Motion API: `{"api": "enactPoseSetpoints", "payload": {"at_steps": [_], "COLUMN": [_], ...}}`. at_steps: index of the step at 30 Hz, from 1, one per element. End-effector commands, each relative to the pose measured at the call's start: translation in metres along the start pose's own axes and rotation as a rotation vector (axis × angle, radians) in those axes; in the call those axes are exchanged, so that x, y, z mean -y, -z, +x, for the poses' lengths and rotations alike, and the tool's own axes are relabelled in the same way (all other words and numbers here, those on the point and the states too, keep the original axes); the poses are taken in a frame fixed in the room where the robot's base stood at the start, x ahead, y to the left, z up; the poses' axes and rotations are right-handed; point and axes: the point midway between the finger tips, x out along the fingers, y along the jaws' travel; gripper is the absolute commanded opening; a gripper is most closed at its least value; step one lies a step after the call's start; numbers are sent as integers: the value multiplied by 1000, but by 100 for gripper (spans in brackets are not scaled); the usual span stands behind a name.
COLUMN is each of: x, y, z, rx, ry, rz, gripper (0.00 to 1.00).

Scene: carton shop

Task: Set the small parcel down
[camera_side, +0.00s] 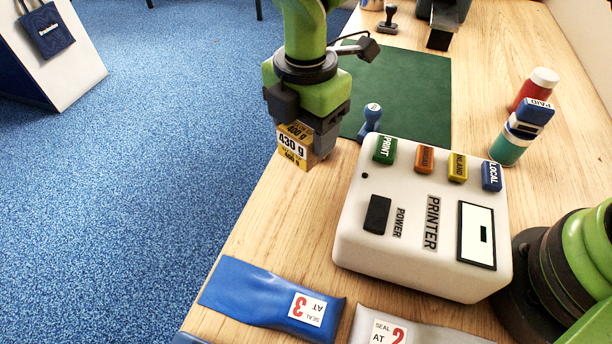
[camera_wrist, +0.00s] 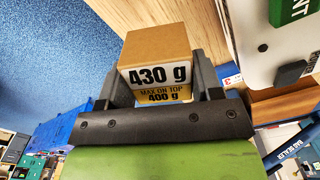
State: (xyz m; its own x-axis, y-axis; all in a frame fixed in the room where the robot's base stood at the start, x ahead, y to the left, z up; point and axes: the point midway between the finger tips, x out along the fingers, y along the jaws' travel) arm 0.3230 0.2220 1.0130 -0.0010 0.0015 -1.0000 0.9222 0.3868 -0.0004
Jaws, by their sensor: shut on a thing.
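The small parcel (camera_side: 292,147) is a brown and yellow box marked 430 g and "max on top 400 g". My gripper (camera_side: 318,130) is shut on it, pointing down near the left edge of the wooden table. In the wrist view the parcel (camera_wrist: 156,62) sits between the two grey fingers of my gripper (camera_wrist: 162,85), its labelled face toward the camera. In the side view the fingers hide part of the parcel's right side. I cannot tell whether its underside touches the table.
The white printer (camera_side: 420,225) with coloured buttons stands right of the parcel. A green mat (camera_side: 415,90) and a blue-handled stamp (camera_side: 369,122) lie behind. Blue (camera_side: 255,292) and grey (camera_side: 400,328) pouches lie in front. Bare wood (camera_side: 290,220) lies between. Blue floor drops away at left.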

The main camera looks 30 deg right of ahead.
Motion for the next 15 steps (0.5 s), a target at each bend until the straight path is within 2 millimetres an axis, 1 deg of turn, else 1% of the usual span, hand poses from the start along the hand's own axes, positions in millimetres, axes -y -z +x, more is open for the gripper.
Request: {"api": "enactPoseSetpoints", "payload": {"at_steps": [1,3,6,11,15], "x": [1,1,1,0,0], "y": [0,0,0,-1,-1], "z": [11,25,39,55,76], "rx": [1,1,0,0,0], "ry": [6,5,2,2,2], "rz": [0,1,2,4,4], "gripper": [21,21,21,21,21]}}
